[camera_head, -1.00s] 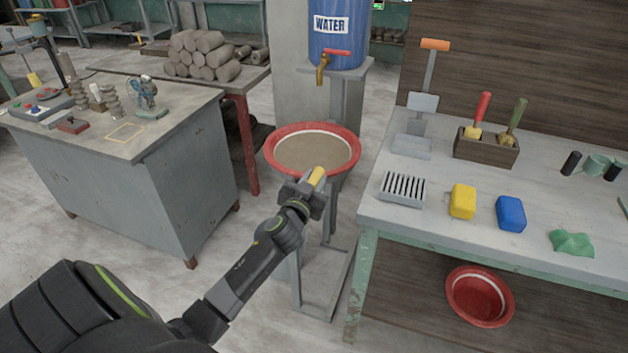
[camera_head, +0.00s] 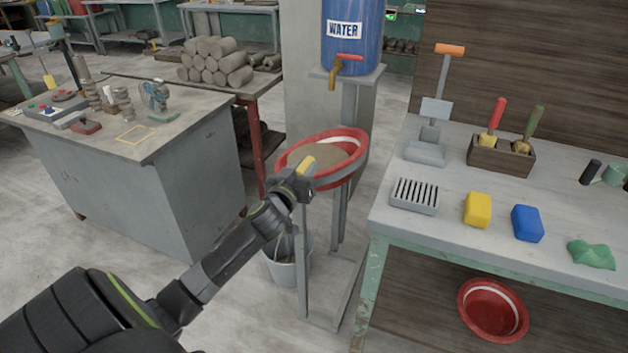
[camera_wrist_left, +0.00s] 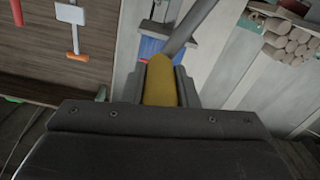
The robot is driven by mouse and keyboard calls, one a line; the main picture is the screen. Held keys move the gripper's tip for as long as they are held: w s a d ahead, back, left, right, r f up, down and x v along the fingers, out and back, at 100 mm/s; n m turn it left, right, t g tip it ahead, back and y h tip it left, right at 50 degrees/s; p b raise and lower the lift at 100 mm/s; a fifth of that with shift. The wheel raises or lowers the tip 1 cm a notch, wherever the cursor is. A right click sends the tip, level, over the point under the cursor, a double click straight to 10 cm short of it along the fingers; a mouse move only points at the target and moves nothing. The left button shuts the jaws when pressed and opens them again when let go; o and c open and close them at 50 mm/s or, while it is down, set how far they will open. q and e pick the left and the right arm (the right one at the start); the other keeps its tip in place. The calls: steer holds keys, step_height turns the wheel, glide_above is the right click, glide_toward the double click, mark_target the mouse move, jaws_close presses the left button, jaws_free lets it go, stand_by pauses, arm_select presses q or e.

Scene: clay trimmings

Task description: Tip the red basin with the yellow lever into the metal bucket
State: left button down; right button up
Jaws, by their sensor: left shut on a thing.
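The red basin (camera_head: 352,141) sits in its metal stand below the water tap and is tilted, its left side lower. Brownish clay-coloured contents (camera_head: 318,153) show inside. The yellow lever (camera_head: 306,164) is at the basin's front left. My left gripper (camera_head: 301,172) is shut on it, and in the left wrist view the yellow lever (camera_wrist_left: 160,84) lies between the two fingers. The metal bucket (camera_head: 283,272) stands on the floor below and left of the basin, partly hidden behind my left arm. My right gripper is not in view.
A blue water barrel (camera_head: 352,45) with a tap stands behind the basin. On the right a workbench (camera_head: 400,222) holds a yellow block, a blue block and tools, with another red basin (camera_head: 493,309) beneath. A grey cabinet (camera_head: 190,190) stands left.

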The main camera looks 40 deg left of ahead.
arm_select(q)
steer(key=shift+s+a+r, duration=0.15)
steer(key=shift+a+r, duration=0.05)
steer(key=shift+a, duration=0.4)
steer(key=shift+s+a+r, duration=0.1)
steer(key=shift+a+r, duration=0.05)
steer(key=shift+a, duration=0.4)
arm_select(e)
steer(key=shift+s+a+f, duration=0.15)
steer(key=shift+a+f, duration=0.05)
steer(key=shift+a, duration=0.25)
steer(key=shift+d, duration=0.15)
arm_select(q)
steer(key=c, duration=1.1)
jaws_free()
steer(key=shift+a, duration=0.1)
steer(key=shift+s, duration=0.1)
steer(key=b+v, duration=0.2)
steer(key=v, duration=1.5)
steer(key=shift+s, duration=0.15)
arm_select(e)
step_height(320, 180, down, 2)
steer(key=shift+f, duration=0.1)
